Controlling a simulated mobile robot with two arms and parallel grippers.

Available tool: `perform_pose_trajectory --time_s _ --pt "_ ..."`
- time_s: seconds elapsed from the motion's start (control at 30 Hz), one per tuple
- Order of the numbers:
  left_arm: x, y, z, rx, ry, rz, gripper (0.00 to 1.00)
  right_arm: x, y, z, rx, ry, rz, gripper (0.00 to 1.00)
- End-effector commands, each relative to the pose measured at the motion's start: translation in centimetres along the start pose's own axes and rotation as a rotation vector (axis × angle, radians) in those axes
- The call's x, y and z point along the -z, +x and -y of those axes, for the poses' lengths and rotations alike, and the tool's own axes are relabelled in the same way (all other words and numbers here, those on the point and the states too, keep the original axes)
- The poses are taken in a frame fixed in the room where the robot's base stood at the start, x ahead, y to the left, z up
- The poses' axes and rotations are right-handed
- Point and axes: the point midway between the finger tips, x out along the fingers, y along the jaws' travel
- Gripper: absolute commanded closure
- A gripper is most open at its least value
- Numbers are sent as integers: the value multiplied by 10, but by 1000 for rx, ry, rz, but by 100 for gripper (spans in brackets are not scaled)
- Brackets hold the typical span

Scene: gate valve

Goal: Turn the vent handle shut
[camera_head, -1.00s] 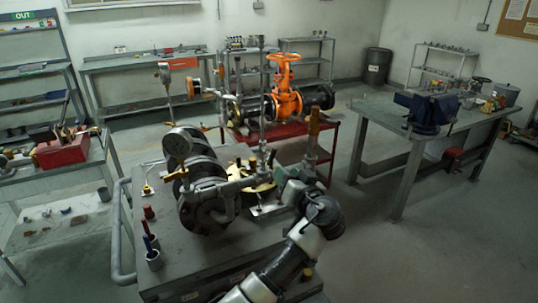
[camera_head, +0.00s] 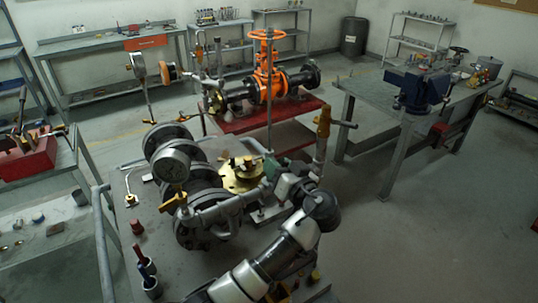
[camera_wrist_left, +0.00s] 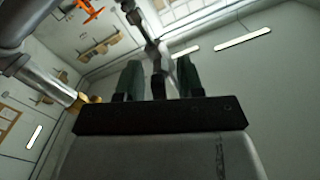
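The pipe assembly (camera_head: 205,205) stands on a grey cart with a pressure gauge (camera_head: 170,165) and a brass flange (camera_head: 240,178). I cannot tell for sure which part is the vent handle; a yellow lever (camera_head: 172,202) sits at the left of the front pipe and a yellow-brown valve body (camera_head: 323,122) stands upright at the right. My left gripper (camera_head: 274,168) is at the pipework right of the brass flange. In the left wrist view, its two dark green fingers (camera_wrist_left: 158,82) are apart, with a dark upright piece (camera_wrist_left: 158,88) between them; contact is unclear. My right gripper is not seen.
A thin vertical pipe (camera_head: 269,95) rises beside my left gripper. Behind it an orange valve (camera_head: 268,65) stands on a red cart (camera_head: 235,123). A workbench with a blue vise (camera_head: 420,88) is at the right, and a red toolbox (camera_head: 28,155) at the left. The right floor is clear.

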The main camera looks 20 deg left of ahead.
Motion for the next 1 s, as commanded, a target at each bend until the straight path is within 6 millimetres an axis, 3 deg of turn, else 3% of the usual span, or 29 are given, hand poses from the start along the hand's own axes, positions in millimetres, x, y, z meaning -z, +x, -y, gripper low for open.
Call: perform_pose_trajectory --time_s 0.37,0.6,1.0 --pt "0 -2 0 0 0 0 64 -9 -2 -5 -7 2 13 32" --pt "0 -2 0 0 0 0 100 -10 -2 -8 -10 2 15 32" --pt "0 -2 0 0 46 1 100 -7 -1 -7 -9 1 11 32"
